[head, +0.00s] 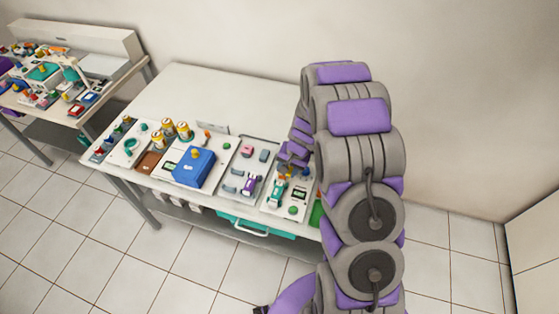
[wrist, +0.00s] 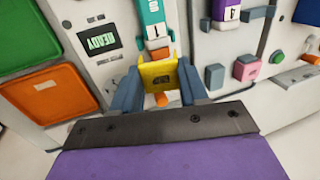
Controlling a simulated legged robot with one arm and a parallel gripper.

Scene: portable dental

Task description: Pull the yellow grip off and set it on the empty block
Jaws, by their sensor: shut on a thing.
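The yellow grip (wrist: 159,76) sits between the two grey-blue fingers of my gripper (wrist: 158,88) in the wrist view, and my gripper is shut on it. An orange piece shows just beneath the grip. Right above the grip is a teal handpiece (wrist: 152,22) with a white label; I cannot tell whether the grip still touches it. In the head view, my arm hides most of my gripper. A pink block (wrist: 246,67) and a grey block (wrist: 214,77) show to the right in the wrist view; I cannot tell which block is the empty one.
A small screen reading "READY" (wrist: 99,41) and an orange panel (wrist: 47,94) lie left of my gripper. In the head view, a blue box (head: 193,168) stands on the white table (head: 190,90). A second cluttered table (head: 118,86) is at the far left.

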